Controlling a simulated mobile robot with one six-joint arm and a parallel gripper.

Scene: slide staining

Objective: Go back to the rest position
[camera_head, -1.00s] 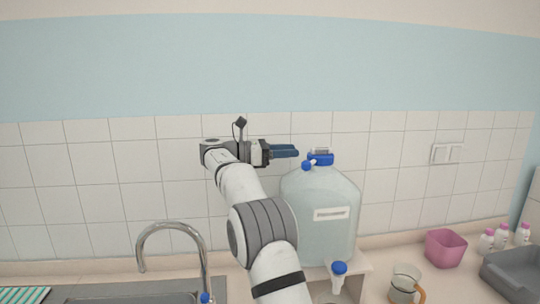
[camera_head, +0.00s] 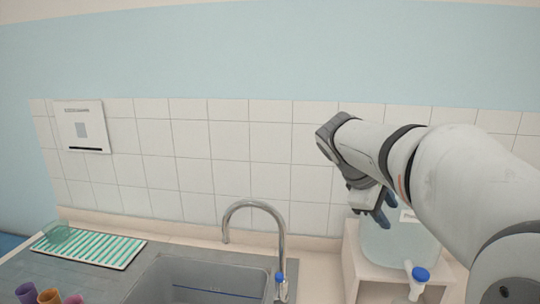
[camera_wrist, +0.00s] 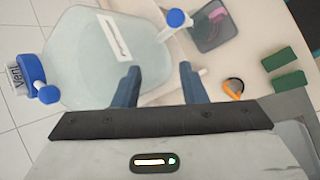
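My gripper (camera_head: 380,212) hangs at the end of my bent arm in the right half of the head view, in front of the clear water jug (camera_head: 398,248). In the wrist view, its two blue fingers (camera_wrist: 159,66) stand apart with nothing held between them. The jug (camera_wrist: 85,60) with its white label lies beyond the fingers there, with its blue cap (camera_wrist: 33,70) at left and blue tap knob (camera_wrist: 175,18) at top. My arm hides much of the jug in the head view.
The sink (camera_head: 200,281) and its curved faucet (camera_head: 255,204) are left of the jug's stand (camera_head: 350,262). A green-striped mat (camera_head: 95,247) and coloured cups (camera_head: 48,297) lie further left. Green blocks (camera_wrist: 279,59) and an orange handle (camera_wrist: 233,87) show in the wrist view.

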